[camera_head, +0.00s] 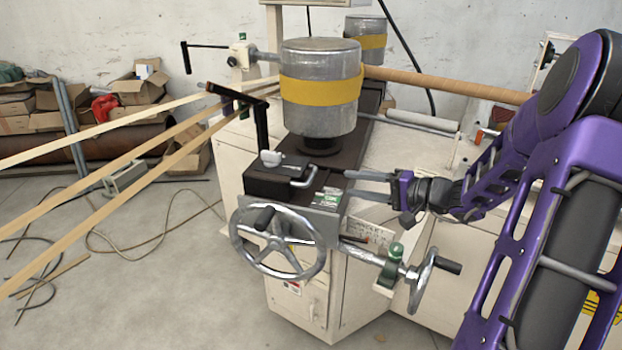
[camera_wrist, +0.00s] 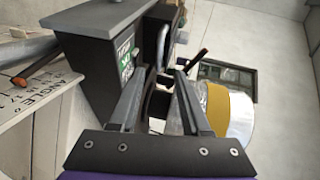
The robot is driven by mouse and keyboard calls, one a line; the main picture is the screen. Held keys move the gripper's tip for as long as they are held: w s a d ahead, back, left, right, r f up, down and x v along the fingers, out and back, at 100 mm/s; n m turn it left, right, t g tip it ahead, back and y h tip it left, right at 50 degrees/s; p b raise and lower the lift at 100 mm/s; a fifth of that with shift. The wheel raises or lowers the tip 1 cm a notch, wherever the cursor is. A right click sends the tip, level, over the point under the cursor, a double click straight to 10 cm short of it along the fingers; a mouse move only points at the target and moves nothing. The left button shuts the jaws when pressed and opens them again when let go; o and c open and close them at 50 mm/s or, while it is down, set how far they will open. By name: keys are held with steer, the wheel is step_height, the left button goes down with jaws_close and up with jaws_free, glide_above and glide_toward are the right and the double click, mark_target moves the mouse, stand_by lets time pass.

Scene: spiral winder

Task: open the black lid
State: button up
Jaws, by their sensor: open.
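The black lid (camera_head: 282,183) sits at the front end of the machine, behind the large handwheel, and looks closed. A bent metal handle (camera_head: 304,178) is at its right side. In the wrist view a black box-like part with a green label (camera_wrist: 95,50) is at the upper left, and a bent metal bar (camera_wrist: 163,45) stands beyond my fingertips. My gripper (camera_head: 349,183) is open and empty, just right of the handle in the head view, with its fingers pointing left. In the wrist view my gripper (camera_wrist: 161,73) shows both fingers apart. Contact with the handle cannot be told.
A spoked handwheel (camera_head: 278,242) is in front of the lid, and a smaller crank wheel (camera_head: 421,280) is below my gripper. A metal cylinder with a yellow band (camera_head: 320,88) stands behind. Long wooden strips (camera_head: 130,200) run in from the left.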

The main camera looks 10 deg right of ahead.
mark_target(310, 175)
steer(key=x, duration=1.2)
steer(key=shift+w+a+b, duration=0.25)
steer(key=shift+w+b, duration=0.05)
steer(key=shift+b, duration=0.05)
jaws_close()
stand_by(0.7)
